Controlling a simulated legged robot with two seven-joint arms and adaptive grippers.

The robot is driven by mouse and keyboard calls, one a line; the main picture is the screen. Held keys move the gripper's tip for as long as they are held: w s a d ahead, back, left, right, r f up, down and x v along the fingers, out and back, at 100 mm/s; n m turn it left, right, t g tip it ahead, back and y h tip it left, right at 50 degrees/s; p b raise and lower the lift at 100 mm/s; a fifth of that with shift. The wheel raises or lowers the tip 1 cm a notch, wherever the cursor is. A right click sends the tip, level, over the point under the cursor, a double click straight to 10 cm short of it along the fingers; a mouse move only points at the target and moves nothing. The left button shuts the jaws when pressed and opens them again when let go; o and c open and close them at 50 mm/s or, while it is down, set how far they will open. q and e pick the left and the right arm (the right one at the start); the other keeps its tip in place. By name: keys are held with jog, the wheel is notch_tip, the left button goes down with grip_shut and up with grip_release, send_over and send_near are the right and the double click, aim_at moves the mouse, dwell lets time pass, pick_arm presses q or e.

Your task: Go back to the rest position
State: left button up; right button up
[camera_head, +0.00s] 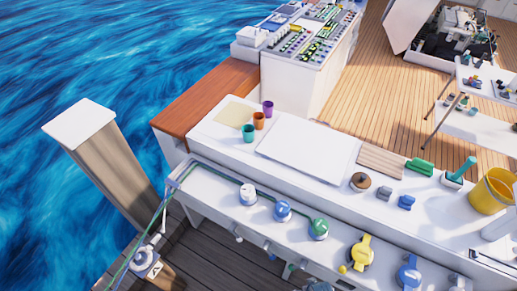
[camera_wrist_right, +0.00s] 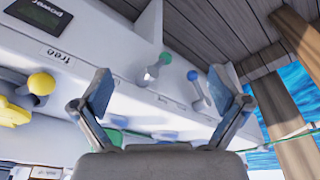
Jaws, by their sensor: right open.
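My right gripper (camera_wrist_right: 160,98) shows in the right wrist view with its two fingers spread wide. Nothing is between the fingers. Behind them is a white panel (camera_wrist_right: 125,55) carrying a green-ended lever (camera_wrist_right: 156,67) and a blue-ended lever (camera_wrist_right: 195,86), both apart from the fingers. I cannot clearly pick out my right gripper in the head view. My left gripper is not in view.
A white counter (camera_head: 205,200) carries white, blue, green and yellow knobs. Cups, a white board (camera_head: 295,150), a yellow bucket (camera_head: 490,192) and small tools lie on the upper surface. A wooden post (camera_head: 115,165) stands at left. Wooden deck (camera_head: 390,95) is open behind.

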jog(key=s+f+g, duration=0.1)
jog(key=s+f, duration=0.2)
jog(key=f, duration=0.5)
jog(key=s+f, duration=0.3)
jog(key=f, duration=0.5)
jog(key=s+d+f, duration=0.1)
jog(key=s+f, duration=0.4)
jog(key=s, duration=0.2)
jog(key=s+d+f, duration=0.2)
jog(key=s+f, duration=0.3)
jog(key=s, duration=0.2)
jog(key=shift+s+d+f+g+b, duration=0.15)
jog(key=shift+s+d+g+b, duration=0.1)
jog(key=shift+g+b, duration=0.15)
